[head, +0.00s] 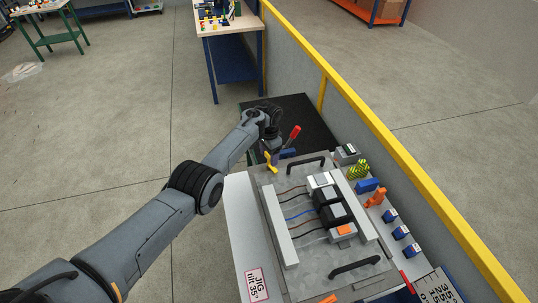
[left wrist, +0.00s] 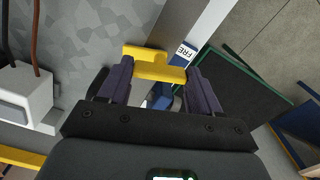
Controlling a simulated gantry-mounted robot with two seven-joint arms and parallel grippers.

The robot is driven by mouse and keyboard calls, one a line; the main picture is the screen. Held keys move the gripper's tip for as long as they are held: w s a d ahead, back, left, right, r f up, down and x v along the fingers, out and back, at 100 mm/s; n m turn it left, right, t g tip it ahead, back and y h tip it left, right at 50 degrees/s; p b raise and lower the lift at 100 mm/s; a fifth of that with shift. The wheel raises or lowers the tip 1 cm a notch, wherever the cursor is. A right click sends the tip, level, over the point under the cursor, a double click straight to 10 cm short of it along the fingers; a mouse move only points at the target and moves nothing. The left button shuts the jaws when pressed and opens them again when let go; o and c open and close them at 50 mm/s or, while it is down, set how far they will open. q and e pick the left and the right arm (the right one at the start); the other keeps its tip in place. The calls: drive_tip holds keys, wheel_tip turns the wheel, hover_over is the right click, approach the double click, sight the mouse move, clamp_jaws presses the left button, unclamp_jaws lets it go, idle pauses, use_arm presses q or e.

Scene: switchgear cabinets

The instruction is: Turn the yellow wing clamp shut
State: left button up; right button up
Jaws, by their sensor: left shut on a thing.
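The yellow wing clamp (head: 271,163) sits at the far left corner of the tilted grey panel. In the left wrist view the wing clamp (left wrist: 148,60) is a stepped yellow bar lying across between the two dark fingers. My left gripper (head: 271,149) reaches down over it from above and is shut on it. In the left wrist view my left gripper (left wrist: 157,74) has a finger at each end of the yellow bar. The clamp's lower part is hidden. My right gripper is in neither view.
The panel carries two dark handles, wires and a row of modules (head: 328,205). A yellow-topped barrier (head: 385,135) runs along the right side. A dark mat (head: 312,122) lies behind.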

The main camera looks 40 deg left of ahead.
use_arm(q)
drive_tip(key=m, duration=0.3)
drive_tip(key=shift+b, duration=0.35)
drive_tip(key=shift+m, duration=0.4)
drive_tip(key=o, duration=1.1)
drive_tip(key=shift+c, duration=0.2)
drive_tip(key=shift+r, duration=0.1)
